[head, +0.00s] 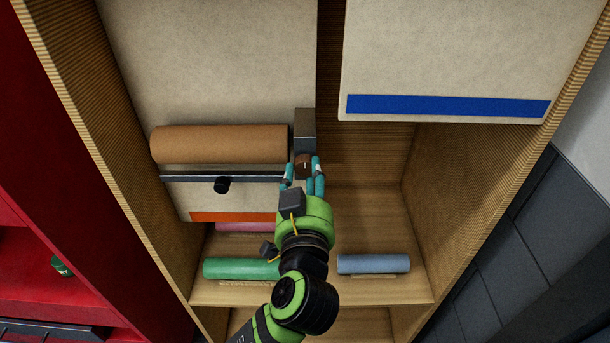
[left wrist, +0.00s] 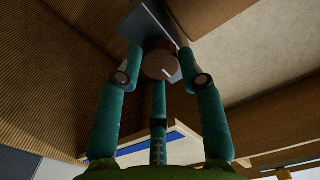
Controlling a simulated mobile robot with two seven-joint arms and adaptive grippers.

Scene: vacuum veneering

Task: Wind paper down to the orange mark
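In the head view a brown paper roll (head: 220,144) lies across the left bay of a wooden cabinet. A dark bar with a black knob (head: 222,184) runs under it. Below the bar is a pale panel with an orange strip (head: 235,217) along its lower edge. A grey block (head: 305,128) at the roll's right end carries a round brown knob (head: 304,167) with a white mark. My left gripper (head: 304,162) has its teal fingers around this knob, which also shows in the left wrist view (left wrist: 160,65). Whether they touch it is unclear. My right gripper is out of view.
A pale panel with a blue strip (head: 447,105) hangs in the right bay. Green (head: 240,268), blue (head: 374,264) and partly hidden pink (head: 248,227) rolls lie on the lower shelf. Cabinet side walls stand to both sides. The right bay below the blue strip is mostly clear.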

